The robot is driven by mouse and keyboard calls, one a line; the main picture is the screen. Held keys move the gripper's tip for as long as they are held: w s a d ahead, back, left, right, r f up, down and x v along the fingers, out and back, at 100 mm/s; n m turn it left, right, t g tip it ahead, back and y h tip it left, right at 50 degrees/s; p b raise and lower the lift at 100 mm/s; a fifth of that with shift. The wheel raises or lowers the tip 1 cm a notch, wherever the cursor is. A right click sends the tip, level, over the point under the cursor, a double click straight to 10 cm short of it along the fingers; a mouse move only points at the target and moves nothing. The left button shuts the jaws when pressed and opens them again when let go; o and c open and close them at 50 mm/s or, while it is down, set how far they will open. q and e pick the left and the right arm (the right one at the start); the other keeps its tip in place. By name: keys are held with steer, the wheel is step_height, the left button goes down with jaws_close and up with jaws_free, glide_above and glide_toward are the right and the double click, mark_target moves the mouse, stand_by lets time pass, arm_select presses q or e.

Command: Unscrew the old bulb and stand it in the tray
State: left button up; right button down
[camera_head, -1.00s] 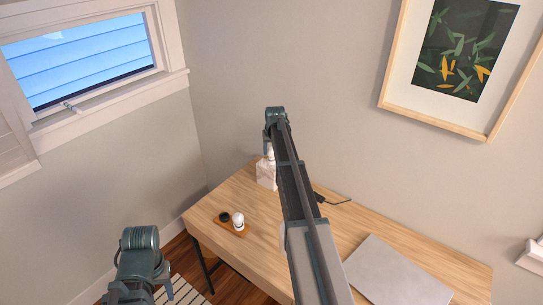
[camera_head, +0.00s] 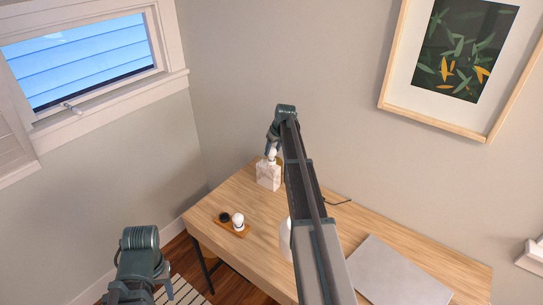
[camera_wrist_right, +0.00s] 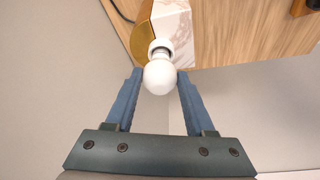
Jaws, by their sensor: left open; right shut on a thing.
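The old bulb (camera_wrist_right: 160,78) is a round white globe. In the right wrist view it sits between the fingertips of my right gripper (camera_wrist_right: 160,74), which is shut on it. Its collar meets a socket on the marble lamp base (camera_wrist_right: 172,28), which has a gold disc on one side. In the head view the marble base (camera_head: 268,178) stands upright at the desk's far left, with the bulb on top under my right gripper (camera_head: 271,152). The small wooden tray (camera_head: 244,233) holds a second white bulb (camera_head: 238,220) and a dark round holder (camera_head: 224,217). My left gripper (camera_head: 138,288) is open, low at left, its fingertips unclear.
The wooden desk (camera_head: 205,212) has a grey laptop (camera_head: 395,275) at front right. A white rounded thing (camera_head: 286,240) is partly hidden behind my right arm. A dark cord (camera_head: 340,202) runs behind the arm. Bare desk lies between tray and lamp base.

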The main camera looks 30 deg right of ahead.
mark_target(273, 150)
arm_select(q)
steer(key=shift+r, duration=0.3)
arm_select(e)
steer(key=shift+r, duration=0.25)
steer(key=shift+r+p, duration=1.55)
steer(key=shift+p, duration=0.2)
arm_select(q)
step_height(273, 150, up, 3)
arm_select(e)
steer(key=shift+s+f, duration=0.1)
